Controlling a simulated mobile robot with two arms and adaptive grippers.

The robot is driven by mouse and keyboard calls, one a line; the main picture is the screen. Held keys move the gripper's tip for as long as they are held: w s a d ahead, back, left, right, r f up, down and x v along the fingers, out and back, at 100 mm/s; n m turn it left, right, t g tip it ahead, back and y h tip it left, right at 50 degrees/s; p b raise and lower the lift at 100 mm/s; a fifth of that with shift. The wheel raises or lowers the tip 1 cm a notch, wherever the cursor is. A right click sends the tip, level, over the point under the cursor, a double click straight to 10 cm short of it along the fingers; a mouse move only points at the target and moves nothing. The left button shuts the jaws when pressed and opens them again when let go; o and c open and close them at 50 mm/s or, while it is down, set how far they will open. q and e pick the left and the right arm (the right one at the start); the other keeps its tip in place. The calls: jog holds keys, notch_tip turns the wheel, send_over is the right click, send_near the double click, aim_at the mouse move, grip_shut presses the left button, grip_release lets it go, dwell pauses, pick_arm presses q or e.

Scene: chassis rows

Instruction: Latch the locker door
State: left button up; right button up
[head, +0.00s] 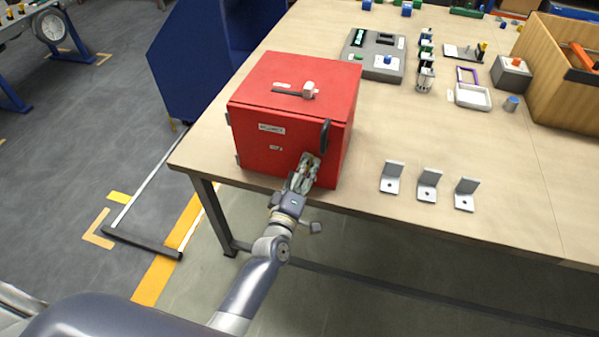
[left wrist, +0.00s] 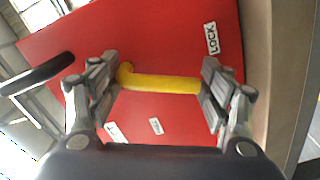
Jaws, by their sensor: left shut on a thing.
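The red locker (head: 275,150) stands near the table's front left corner. Its front door looks shut or nearly flush with the body. A black handle (head: 325,136) is on the door's upper right; it also shows at the left in the left wrist view (left wrist: 40,74). My left gripper (head: 306,172) is at the door's lower right. In the left wrist view, my left gripper (left wrist: 160,85) is shut on a yellow latch lever (left wrist: 165,83), one fingertip pad at each end of it. A "LOCK" label (left wrist: 211,38) is beside the lever. My right gripper is not in view.
A white knob and dark slot (head: 308,90) are on the locker's top. Several grey angle brackets (head: 428,185) stand right of the locker on the table (head: 370,225).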

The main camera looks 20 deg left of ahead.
pick_arm(q)
jog(key=n, duration=0.3)
jog(key=d+n+b, duration=0.1)
jog(key=shift+f, duration=0.3)
jog(key=shift+n, duration=0.3)
jog(key=shift+s+d+f, duration=0.1)
jog(key=shift+f, duration=0.05)
jog(key=o, duration=1.2)
jog(key=shift+o, duration=0.9)
jog(key=shift+f, duration=0.15)
jog(key=shift+w, duration=0.2)
jog(key=shift+r, duration=0.2)
jog(key=shift+s, duration=0.15)
